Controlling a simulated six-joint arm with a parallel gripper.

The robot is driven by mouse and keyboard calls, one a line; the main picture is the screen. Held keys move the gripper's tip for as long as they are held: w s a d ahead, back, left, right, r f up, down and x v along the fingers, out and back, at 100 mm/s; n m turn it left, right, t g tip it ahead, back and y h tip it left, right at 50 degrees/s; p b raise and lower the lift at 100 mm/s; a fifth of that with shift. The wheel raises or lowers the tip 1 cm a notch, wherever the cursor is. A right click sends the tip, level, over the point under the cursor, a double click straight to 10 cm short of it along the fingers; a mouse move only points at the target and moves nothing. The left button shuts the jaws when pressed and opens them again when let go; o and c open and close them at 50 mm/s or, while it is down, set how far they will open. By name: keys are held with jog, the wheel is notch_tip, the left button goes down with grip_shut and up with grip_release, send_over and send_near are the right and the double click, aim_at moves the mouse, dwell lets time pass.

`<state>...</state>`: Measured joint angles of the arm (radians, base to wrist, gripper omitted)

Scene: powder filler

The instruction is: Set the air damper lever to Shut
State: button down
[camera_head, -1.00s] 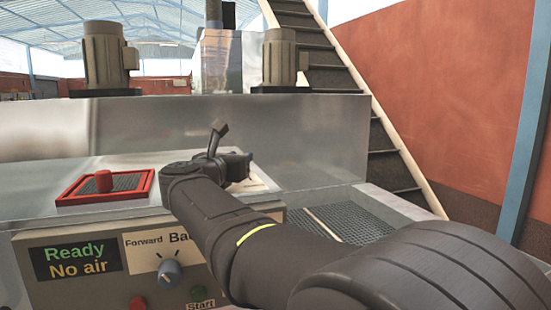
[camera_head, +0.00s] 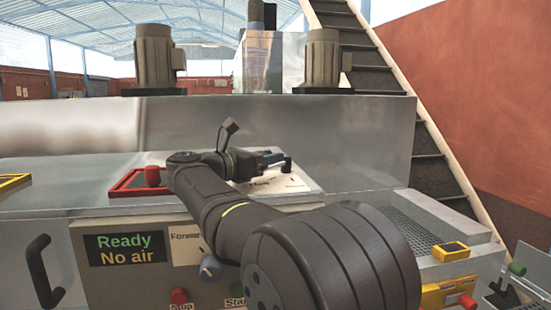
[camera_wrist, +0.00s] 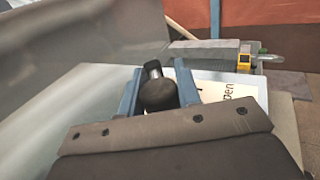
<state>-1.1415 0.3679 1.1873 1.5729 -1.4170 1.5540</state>
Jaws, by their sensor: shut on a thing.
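The air damper lever (camera_wrist: 158,93) is a dark rounded knob on a pale metal stem, seen in the wrist view. My gripper (camera_wrist: 157,88) has its two blue fingers on either side of the knob and is shut on it. In the head view my gripper (camera_head: 275,160) is over a white label plate (camera_head: 297,183) on top of the machine, with a dark upright piece at its tip. In the wrist view the plate (camera_wrist: 240,92) reads "Open" on its right part. Other lettering is partly hidden by my arm and fingers.
A tall steel wall (camera_head: 350,150) stands close behind my gripper. A red-framed box (camera_head: 128,187) with a red knob is left of it. The front panel has a "Ready / No air" display (camera_head: 124,249) and a selector knob (camera_head: 210,268). A yellow box (camera_head: 450,251) is at right.

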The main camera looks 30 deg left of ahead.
jog(key=shift+a, duration=0.1)
jog(key=c, duration=1.1)
grip_release()
jog(key=shift+o, duration=0.2)
jog(key=shift+s, duration=0.1)
jog(key=v, duration=1.7)
jog(key=shift+s+a+r, duration=0.1)
jog(key=shift+a+r, duration=0.05)
jog(key=shift+a, duration=0.05)
